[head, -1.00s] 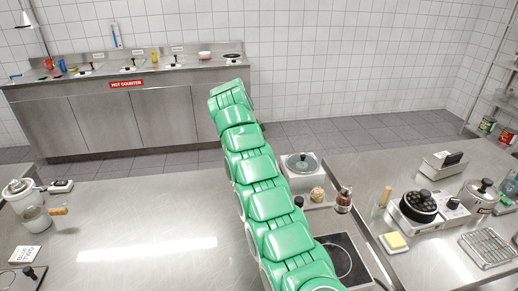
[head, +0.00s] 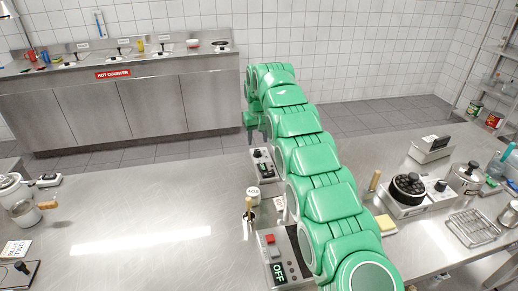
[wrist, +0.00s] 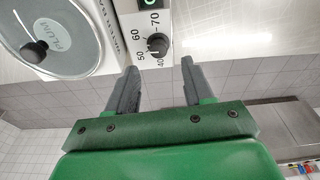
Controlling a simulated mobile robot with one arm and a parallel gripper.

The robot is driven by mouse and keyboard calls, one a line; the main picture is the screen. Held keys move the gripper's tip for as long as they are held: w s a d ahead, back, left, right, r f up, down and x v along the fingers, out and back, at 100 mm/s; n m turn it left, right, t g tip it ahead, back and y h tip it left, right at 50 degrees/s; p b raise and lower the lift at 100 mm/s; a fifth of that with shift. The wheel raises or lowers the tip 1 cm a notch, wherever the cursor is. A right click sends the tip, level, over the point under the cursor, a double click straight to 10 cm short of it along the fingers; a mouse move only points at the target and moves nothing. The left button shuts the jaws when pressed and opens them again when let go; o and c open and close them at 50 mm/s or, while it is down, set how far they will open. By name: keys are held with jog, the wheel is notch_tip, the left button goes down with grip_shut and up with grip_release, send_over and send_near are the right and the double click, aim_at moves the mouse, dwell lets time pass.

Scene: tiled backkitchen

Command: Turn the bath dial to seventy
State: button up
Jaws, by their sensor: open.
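The water bath (wrist: 108,28) fills the upper left of the wrist view, with a round lid marked PLUM (wrist: 50,40). Its black dial (wrist: 158,46) sits on a white panel with printed marks 40, 50, 60 and 70. I cannot tell surely which mark the dial points to. In the head view the bath's control panel (head: 262,166) shows left of my arm; the rest of the bath is hidden behind the arm. My gripper (wrist: 160,72) is open and empty, its two fingertips apart just short of the dial. It also shows small in the head view (head: 257,138).
A box with a red switch and an OFF display (head: 281,258) stands nearer on the counter. The left counter has clear room.

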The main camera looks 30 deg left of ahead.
aim_at(258, 151)
jog(key=shift+w+d+n, duration=0.1)
jog(key=shift+d+n, duration=0.2)
jog(key=shift+n, duration=0.4)
jog(key=n, duration=0.1)
jog(key=d+n+y, duration=0.1)
jog(key=n+g, duration=0.1)
jog(key=n, duration=0.1)
jog(key=shift+w+d+r+y, duration=0.15)
jog(key=shift+w+r+y, duration=0.05)
jog(key=shift+r+y, duration=0.15)
jog(key=shift+a+f+n+g+y, duration=0.25)
jog(key=shift+f+n, duration=0.4)
jog(key=shift+f, duration=0.4)
jog(key=shift+a+f+n+y, duration=0.2)
jog(key=shift+a+f+n, duration=0.1)
jog(key=shift+f+n, duration=0.55)
jog(key=shift+a+f+n+g+y, duration=0.25)
jog(key=shift+f+n, duration=0.25)
jog(key=shift+f, duration=0.7)
grip_shut()
